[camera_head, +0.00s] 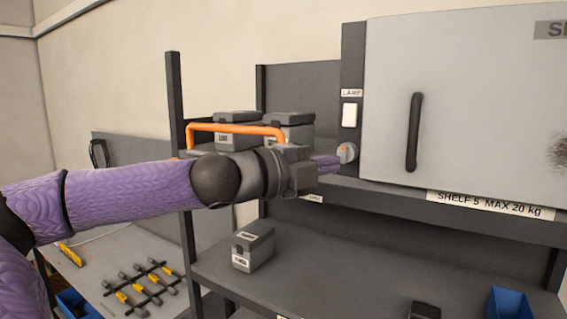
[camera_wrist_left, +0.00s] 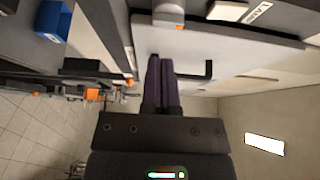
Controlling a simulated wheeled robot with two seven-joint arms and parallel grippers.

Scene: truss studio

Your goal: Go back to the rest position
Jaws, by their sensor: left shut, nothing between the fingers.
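My left gripper (camera_head: 326,164) is shut and empty, with its purple fingers pressed together in front of the shelf rack. Its fingertips are close to a grey knob (camera_head: 346,152) with an orange mark. In the left wrist view the shut fingers (camera_wrist_left: 160,72) point toward the knob (camera_wrist_left: 168,12), with a visible gap between them. My left arm reaches across from the left edge of the head view. My right gripper is not in view.
A grey cabinet (camera_head: 465,100) with a black handle (camera_head: 413,132) stands right of the gripper. A white lamp switch (camera_head: 349,115) is above the knob. An orange rail (camera_head: 235,128) and grey boxes (camera_head: 237,132) are behind the arm. A grey box (camera_head: 253,247) sits on the lower shelf.

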